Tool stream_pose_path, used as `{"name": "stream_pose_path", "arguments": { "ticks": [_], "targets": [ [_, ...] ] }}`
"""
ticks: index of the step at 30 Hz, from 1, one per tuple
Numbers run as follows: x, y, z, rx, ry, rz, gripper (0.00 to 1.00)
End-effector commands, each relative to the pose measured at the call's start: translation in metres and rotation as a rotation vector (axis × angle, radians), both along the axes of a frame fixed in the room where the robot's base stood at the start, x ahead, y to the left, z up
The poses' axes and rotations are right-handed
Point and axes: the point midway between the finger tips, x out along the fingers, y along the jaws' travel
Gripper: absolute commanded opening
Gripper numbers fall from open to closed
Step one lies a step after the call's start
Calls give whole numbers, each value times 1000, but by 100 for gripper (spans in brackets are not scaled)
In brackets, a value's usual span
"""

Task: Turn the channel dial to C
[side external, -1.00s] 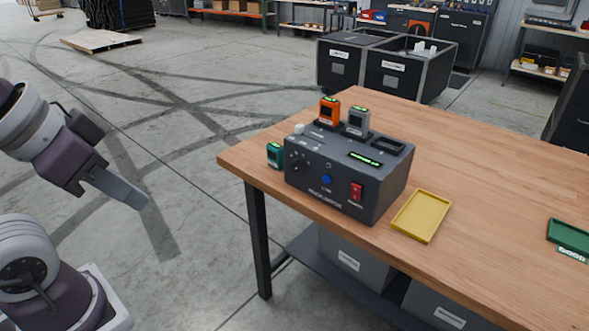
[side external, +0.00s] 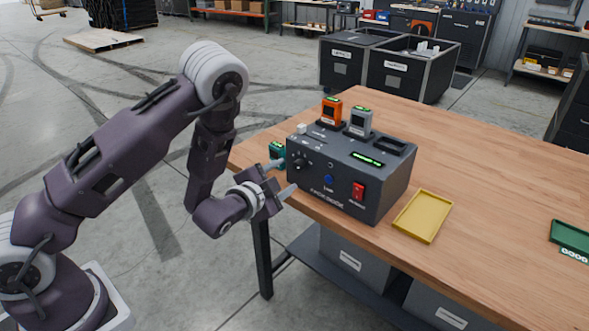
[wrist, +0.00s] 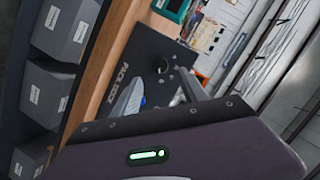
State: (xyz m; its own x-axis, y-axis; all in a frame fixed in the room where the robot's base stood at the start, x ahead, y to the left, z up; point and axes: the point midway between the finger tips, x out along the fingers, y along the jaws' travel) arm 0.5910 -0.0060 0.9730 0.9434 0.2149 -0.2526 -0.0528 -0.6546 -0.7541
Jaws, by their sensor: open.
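The channel dial (side external: 299,161) is a black round knob on the left of the front face of a dark grey box (side external: 345,200). It also shows in the wrist view (wrist: 162,66), just ahead of my fingers. The letters around it are too small to read. My gripper (side external: 284,177) is open and empty in front of the box's left part. One finger is level with the dial and the other lower, near the blue button (side external: 328,180). I cannot tell whether a finger touches the box.
A red switch (side external: 358,191) is on the box's front right. An orange device (side external: 331,110) and a grey device (side external: 361,121) stand on top. A teal device (side external: 277,152) is beside the box. A yellow tray (side external: 423,215) and green tray (side external: 572,235) lie to the right on the wooden table.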

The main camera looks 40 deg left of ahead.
Motion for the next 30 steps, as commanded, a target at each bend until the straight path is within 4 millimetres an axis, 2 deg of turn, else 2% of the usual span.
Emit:
{"name": "stream_pose_path", "arguments": {
  "ticks": [6, 9, 12, 19, 20, 27, 30],
  "targets": [
    [40, 9, -9, -3, -6, 1, 51],
    [53, 13, -13, -3, -3, 1, 51],
    [60, 14, -15, -3, -2, 1, 51],
    [62, 14, -16, -4, -1, 1, 51],
    [62, 14, -16, -4, -1, 1, 47],
    [62, 14, -15, -5, -1, 1, 0],
    [62, 14, -15, -5, -1, 1, 0]
  ]
}}
